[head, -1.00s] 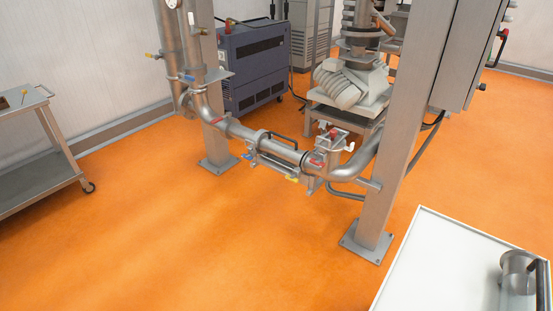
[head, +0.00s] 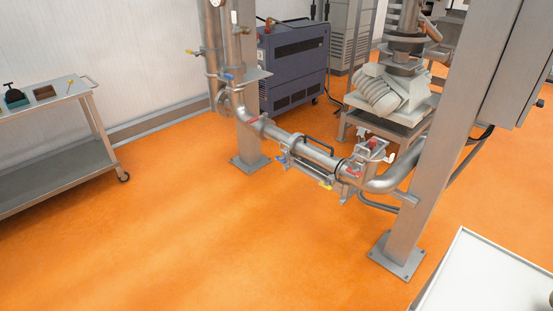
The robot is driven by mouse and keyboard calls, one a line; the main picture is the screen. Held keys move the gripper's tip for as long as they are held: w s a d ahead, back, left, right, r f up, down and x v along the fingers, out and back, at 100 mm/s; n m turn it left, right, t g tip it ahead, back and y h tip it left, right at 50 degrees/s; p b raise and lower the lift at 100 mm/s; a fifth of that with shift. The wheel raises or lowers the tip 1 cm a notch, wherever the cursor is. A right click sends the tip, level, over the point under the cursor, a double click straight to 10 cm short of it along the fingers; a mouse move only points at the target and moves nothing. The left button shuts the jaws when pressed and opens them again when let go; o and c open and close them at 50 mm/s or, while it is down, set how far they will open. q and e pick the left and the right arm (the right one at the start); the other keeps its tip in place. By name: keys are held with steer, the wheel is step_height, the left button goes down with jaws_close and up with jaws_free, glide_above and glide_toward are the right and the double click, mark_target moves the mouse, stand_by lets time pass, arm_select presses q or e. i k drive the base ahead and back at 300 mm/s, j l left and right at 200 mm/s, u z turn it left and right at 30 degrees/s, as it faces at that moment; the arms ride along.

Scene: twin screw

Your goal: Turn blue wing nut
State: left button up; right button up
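A small blue part (head: 282,160) shows on the left end of the horizontal steel pipe assembly (head: 318,158), low between two posts. Another blue part (head: 229,77) sits higher, on the vertical pipe at the left. Both are too small to tell which is a wing nut. Red parts (head: 254,119) and a yellow part (head: 326,185) are also on the pipes. Neither of my grippers is in view.
A steel cart (head: 60,150) stands at the left with small items on top. A white-topped table (head: 480,275) is at the lower right. Steel posts (head: 249,140) and (head: 440,150) flank the pipe. The orange floor (head: 220,240) in front is clear.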

mark_target(282, 159)
steer(key=i+j, duration=0.85)
steer(key=i, duration=0.15)
steer(key=i+j, duration=0.8)
steer(key=i, duration=0.2)
steer(key=i+j+z, duration=0.1)
steer(key=i+j, duration=0.75)
steer(key=i, duration=0.15)
